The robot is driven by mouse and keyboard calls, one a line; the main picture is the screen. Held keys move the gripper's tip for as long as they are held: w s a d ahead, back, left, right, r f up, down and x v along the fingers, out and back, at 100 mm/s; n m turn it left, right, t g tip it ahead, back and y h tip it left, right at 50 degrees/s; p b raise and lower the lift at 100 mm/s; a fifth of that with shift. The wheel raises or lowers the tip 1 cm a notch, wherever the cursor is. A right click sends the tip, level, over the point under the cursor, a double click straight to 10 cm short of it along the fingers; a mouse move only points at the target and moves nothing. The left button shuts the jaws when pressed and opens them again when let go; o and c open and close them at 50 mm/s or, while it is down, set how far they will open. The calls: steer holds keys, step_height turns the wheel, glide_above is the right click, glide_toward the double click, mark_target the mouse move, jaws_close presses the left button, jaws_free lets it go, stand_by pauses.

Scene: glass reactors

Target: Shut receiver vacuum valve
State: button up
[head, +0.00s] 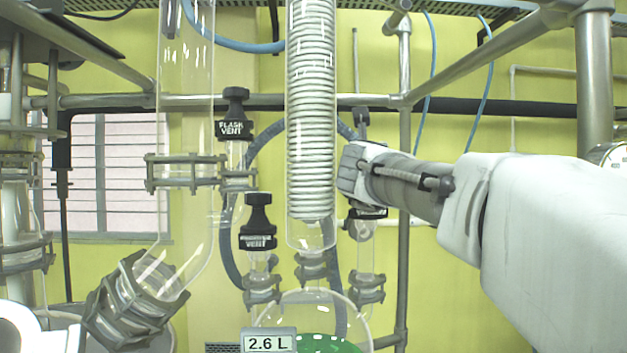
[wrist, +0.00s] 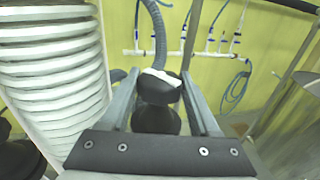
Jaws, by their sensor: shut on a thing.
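My gripper (head: 352,174) is just right of the coiled glass condenser (head: 311,110) in the head view. It is shut on a black valve knob, which shows between the two grey fingers in the wrist view (wrist: 158,92). In the head view my gripper hides most of this knob; its black lower part (head: 368,213) shows below the gripper, above a clamped glass neck (head: 367,255). No label on it can be read, so I cannot confirm from its text that it is the receiver vacuum valve.
Two other black valves, one marked FLASK VENT (head: 235,115) and one with a blurred VENT label (head: 258,222), stand left of the condenser. A glass vessel marked 2.6 L (head: 270,342) is below. A grey vertical pipe (head: 403,130) stands behind my gripper.

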steer(key=m+g+h, duration=0.1)
steer(key=h, duration=0.1)
steer(key=m+h, duration=0.2)
steer(key=shift+w+a+g+h, duration=0.1)
steer(key=shift+g+h, duration=0.3)
steer(key=shift+m+g+h, duration=0.9)
steer(key=shift+m+h, duration=0.2)
steer(key=shift+h, duration=0.2)
steer(key=o, duration=1.1)
steer(key=shift+d, duration=0.2)
